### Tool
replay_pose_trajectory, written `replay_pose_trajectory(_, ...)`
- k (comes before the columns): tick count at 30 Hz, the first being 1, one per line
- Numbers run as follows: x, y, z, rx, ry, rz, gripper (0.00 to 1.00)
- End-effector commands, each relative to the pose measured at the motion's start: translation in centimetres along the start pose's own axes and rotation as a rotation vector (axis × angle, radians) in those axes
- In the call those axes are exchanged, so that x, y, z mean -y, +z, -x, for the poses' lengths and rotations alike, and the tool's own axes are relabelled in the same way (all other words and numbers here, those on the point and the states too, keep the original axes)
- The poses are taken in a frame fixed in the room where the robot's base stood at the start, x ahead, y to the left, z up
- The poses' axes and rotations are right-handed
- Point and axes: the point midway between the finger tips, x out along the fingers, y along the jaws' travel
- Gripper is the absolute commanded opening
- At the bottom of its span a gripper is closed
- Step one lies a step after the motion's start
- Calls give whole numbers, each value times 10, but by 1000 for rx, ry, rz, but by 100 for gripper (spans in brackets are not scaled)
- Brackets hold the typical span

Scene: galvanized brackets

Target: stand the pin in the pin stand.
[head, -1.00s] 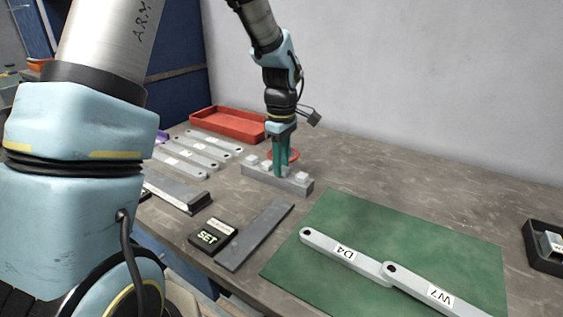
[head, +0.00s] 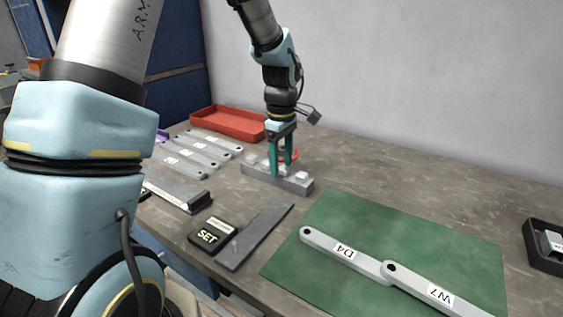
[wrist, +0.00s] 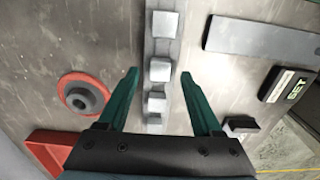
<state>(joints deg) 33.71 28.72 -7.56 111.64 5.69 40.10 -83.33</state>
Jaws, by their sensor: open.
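A grey bar (head: 302,188) with several pale square blocks along its top stands on the bench; it also shows in the wrist view (wrist: 161,49). A red disc with a grey holed hub (wrist: 82,97) lies beside the bar, partly hidden behind my fingers in the head view (head: 294,154). I cannot tell which of these is the pin stand, and no separate pin is clear. My gripper (head: 281,170) is open and low over the bar. In the wrist view its green fingers (wrist: 160,73) are on either side of the bar, with a pale block between them.
A red tray (head: 216,111) is at the back left, near several labelled grey brackets (head: 184,154). A dark flat bar (head: 258,234) and a SET box (head: 209,236) lie in front. Brackets D4 (head: 343,256) and W7 (head: 437,292) lie on a green mat (head: 420,232).

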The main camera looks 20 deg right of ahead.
Motion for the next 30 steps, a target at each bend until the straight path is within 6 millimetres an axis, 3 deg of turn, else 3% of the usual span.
replay_pose_trajectory(5,-1,0,20,-2,6,-1,67)
replay_pose_trajectory(12,-2,0,69,-2,7,-1,67)
replay_pose_trajectory(18,-1,0,97,-1,4,0,67)
replay_pose_trajectory(30,0,0,107,0,2,0,67)
